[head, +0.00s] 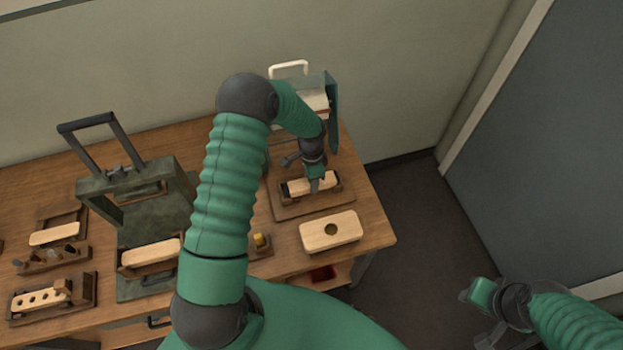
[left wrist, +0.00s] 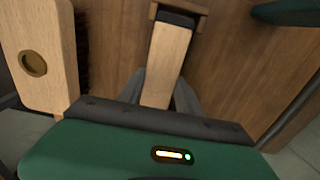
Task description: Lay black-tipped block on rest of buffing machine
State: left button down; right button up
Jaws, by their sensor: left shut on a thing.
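My left gripper (head: 314,186) reaches down over a low dark-wood holder (head: 318,206) at the right end of the bench. In the left wrist view its fingers (left wrist: 167,92) are shut on a pale wooden block (left wrist: 169,58) with a black tip at the far end (left wrist: 177,18). That end lies at a brown wooden piece; I cannot tell whether it touches. In the head view the block (head: 327,181) is partly hidden by the gripper. A machine with a pale handle (head: 289,65) and green side panel (head: 332,100) stands behind. My right gripper (head: 480,315) hangs off the bench.
A pale block with a round hole (head: 345,222) lies at the front right; it also shows with dark bristles in the left wrist view (left wrist: 35,85). A green lever press (head: 150,205) and several wooden trays occupy the left bench. The floor (head: 410,220) at right is clear.

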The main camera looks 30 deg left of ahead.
pick_arm(q)
jog(key=shift+f, duration=0.35)
dwell(0.4)
jog(key=c, duration=0.7)
grip_release()
jog(key=o, duration=0.4)
jog(key=shift+r+p, duration=3)
jog(key=shift+r, duration=1.05)
jog(key=shift+f, duration=0.1)
